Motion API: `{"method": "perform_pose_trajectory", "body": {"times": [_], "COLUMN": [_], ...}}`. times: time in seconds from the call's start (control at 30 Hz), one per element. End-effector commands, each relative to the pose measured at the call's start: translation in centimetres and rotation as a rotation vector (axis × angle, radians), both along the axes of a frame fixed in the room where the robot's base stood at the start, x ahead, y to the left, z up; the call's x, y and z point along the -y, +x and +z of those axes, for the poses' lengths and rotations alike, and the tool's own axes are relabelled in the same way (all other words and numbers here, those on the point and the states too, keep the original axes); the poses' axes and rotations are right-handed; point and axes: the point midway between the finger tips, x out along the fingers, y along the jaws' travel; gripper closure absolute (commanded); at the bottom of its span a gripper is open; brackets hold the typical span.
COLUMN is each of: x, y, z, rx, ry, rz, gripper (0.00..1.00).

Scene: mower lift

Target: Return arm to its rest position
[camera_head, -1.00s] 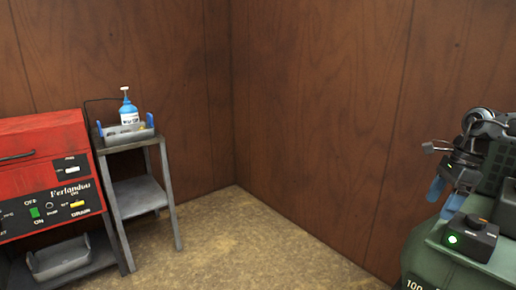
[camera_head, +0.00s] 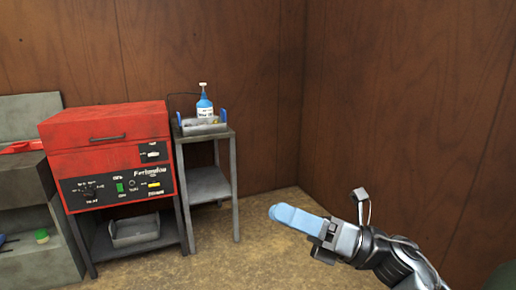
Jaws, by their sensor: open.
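My gripper (camera_head: 298,220) is in the lower right of the head view, at the end of my black and grey arm (camera_head: 395,260). Its light-blue fingers point left, in front of the floor and the wood-panelled corner. The jaws are open, and I see nothing held between them. The two fingers partly overlap from this angle.
A red machine (camera_head: 108,140) with a control panel stands at the left. Right of it, a grey metal stand (camera_head: 208,183) holds a tray (camera_head: 205,128) with a blue bottle (camera_head: 204,106). A grey bin (camera_head: 135,231) is below the machine. Floor between stand and gripper is clear.

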Motion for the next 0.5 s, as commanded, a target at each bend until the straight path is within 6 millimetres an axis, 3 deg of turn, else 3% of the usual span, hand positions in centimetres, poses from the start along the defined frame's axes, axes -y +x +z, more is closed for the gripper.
{"method": "perform_pose_trajectory", "body": {"times": [0.03,0.2,0.37,0.5], "x": [-1.1,-2.3,-2.0,-1.0], "y": [-1.0,-3.6,-6.2,-8.6], "z": [0.7,2.5,2.8,1.8], "rx": [-0.042,-0.200,-0.366,-0.523], "ry": [0.095,0.382,0.630,0.830], "rz": [0.003,0.003,0.003,-0.003], "gripper": [0.24,0.24,0.24,0.24]}}
